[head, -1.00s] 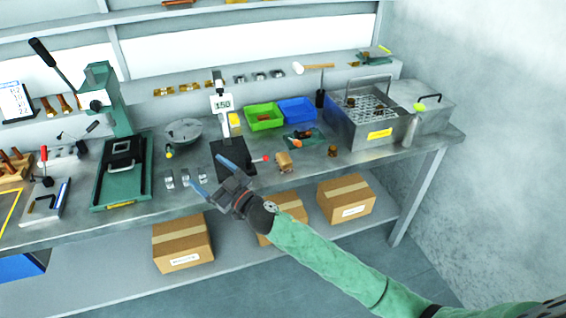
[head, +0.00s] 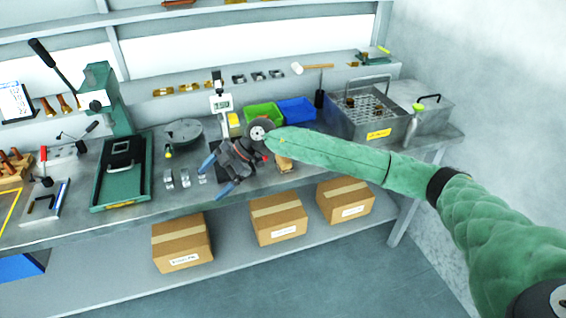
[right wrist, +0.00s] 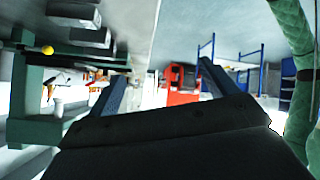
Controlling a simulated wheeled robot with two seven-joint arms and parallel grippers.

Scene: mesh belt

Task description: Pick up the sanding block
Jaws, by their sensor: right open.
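A small tan block, which looks like the sanding block (head: 285,164), sits on the workbench near its front edge, right of centre in the head view. My right forearm partly covers it. My right gripper (head: 217,178) is open and empty over the bench's front part, left of the block, with its fingers pointing left and down. Its two fingers also show in the right wrist view (right wrist: 162,88), with nothing between them. I cannot make out the block in that view. My left gripper is not in view.
Green (head: 262,113) and blue (head: 297,110) bins stand behind my right arm. A metal basket tank (head: 365,130) is at the right. Small metal parts (head: 185,178) and a green press plate (head: 122,190) lie left of the gripper. Cardboard boxes (head: 278,218) sit on the lower shelf.

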